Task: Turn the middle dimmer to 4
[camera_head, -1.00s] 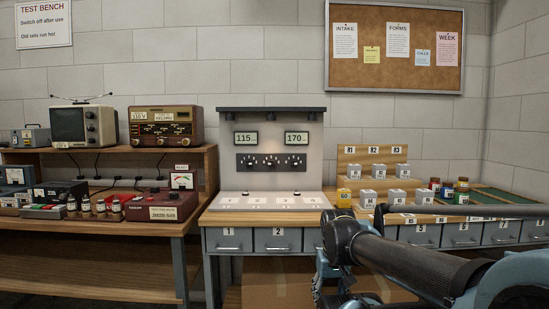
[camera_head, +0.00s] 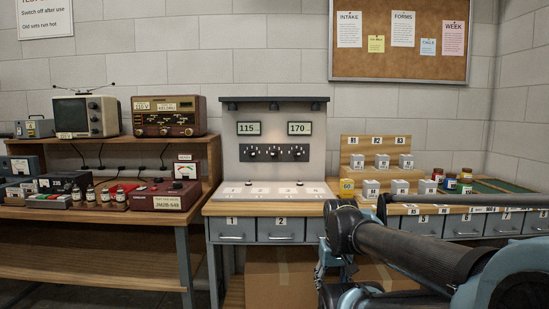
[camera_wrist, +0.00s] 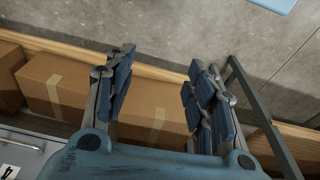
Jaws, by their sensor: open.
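A dark strip with three dimmer knobs sits on the grey upright panel at the back of the bench in the head view. The middle dimmer (camera_head: 273,153) is in the centre of the strip; its setting is too small to read. Two displays above read 115 (camera_head: 249,128) and 170 (camera_head: 299,128). My gripper (camera_wrist: 160,90) is open and empty in the wrist view, pointing down past the bench front over cardboard boxes and floor. In the head view my arm is at the lower right, well apart from the dimmers, and the gripper fingers are not clearly seen.
Below the panel is a white numbered board (camera_head: 270,191). A bench with a television (camera_head: 86,117) and radio (camera_head: 169,117) stands left. Cardboard boxes (camera_wrist: 155,112) lie below.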

